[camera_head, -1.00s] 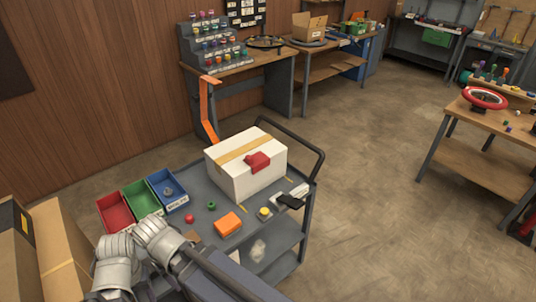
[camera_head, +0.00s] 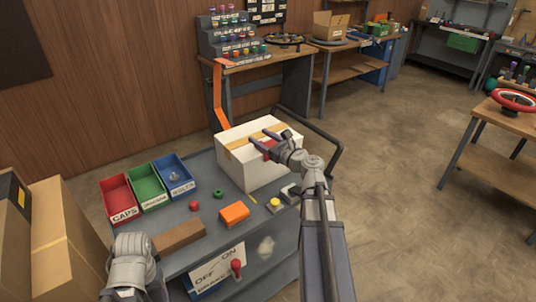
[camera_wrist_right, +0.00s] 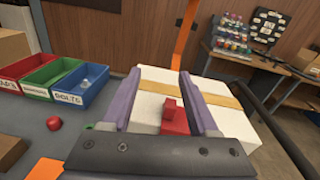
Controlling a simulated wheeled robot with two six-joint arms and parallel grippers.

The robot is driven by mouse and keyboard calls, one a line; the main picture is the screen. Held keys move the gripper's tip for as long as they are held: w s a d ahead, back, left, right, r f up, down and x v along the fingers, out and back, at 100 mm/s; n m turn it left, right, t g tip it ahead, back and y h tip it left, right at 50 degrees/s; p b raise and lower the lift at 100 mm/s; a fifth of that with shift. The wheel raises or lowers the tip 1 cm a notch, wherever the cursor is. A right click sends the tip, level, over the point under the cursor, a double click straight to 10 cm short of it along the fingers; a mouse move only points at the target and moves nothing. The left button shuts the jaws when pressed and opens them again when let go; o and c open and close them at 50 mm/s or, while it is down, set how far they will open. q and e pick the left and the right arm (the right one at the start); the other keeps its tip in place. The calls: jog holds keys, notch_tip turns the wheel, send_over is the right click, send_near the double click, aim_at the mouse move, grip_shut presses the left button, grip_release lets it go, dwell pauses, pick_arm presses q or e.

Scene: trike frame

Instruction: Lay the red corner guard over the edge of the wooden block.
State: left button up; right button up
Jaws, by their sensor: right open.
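The red corner guard (camera_head: 271,147) lies on top of the white box (camera_head: 240,170), near the box's front edge. It also shows in the right wrist view (camera_wrist_right: 172,118). My right gripper (camera_head: 258,140) is open over the box; in the wrist view its two purple fingers stand on either side of the guard, which looks apart from them. The brown wooden block (camera_head: 179,237) lies on the front left part of the grey cart top. Part of my left arm shows at the lower left, but its gripper does not show.
Red (camera_head: 121,199), green (camera_head: 146,187) and blue (camera_head: 174,178) bins stand at the cart's back left. Cartons (camera_head: 60,230) stand at far left.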

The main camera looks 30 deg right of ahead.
aim_at(269, 146)
notch_tip(269, 146, down, 7)
jog(key=d+m+h+b, duration=0.1)
jog(key=d+m+b, duration=0.15)
jog(key=b, duration=0.55)
jog(key=shift+n+t, duration=0.25)
jog(key=shift+t, duration=0.15)
jog(key=shift+w+a+f, duration=0.1)
jog(key=shift+w, duration=1.65)
jog(key=shift+w+f, duration=0.1)
jog(key=shift+w, duration=1.65)
grip_shut()
